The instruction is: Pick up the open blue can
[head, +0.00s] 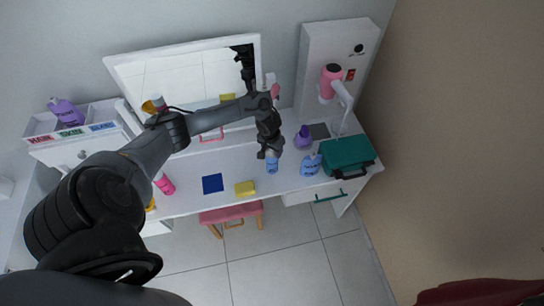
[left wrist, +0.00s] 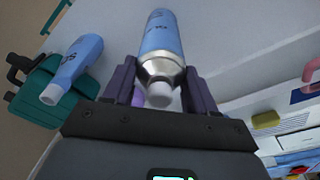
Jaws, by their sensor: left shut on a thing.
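The blue can (head: 272,166) stands near the front of the white vanity top, in the middle right of the head view. In the left wrist view the can (left wrist: 162,38) has a blue body, a silver shoulder and a pale nozzle facing the camera, with no cap visible on it. My left gripper (head: 268,153) reaches down to the can's top from the mirror side. Its dark fingers (left wrist: 161,92) are shut on the can, one on each side of the silver end. I cannot tell if the can's base touches the top. My right gripper is not in view.
Right of the can stand a blue bottle (head: 310,165), a purple bottle (head: 302,138) and a green case (head: 347,155). A yellow block (head: 245,188) and a dark blue square (head: 212,183) lie to its left. The mirror (head: 180,80) stands behind. A pink stool (head: 231,213) is in front.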

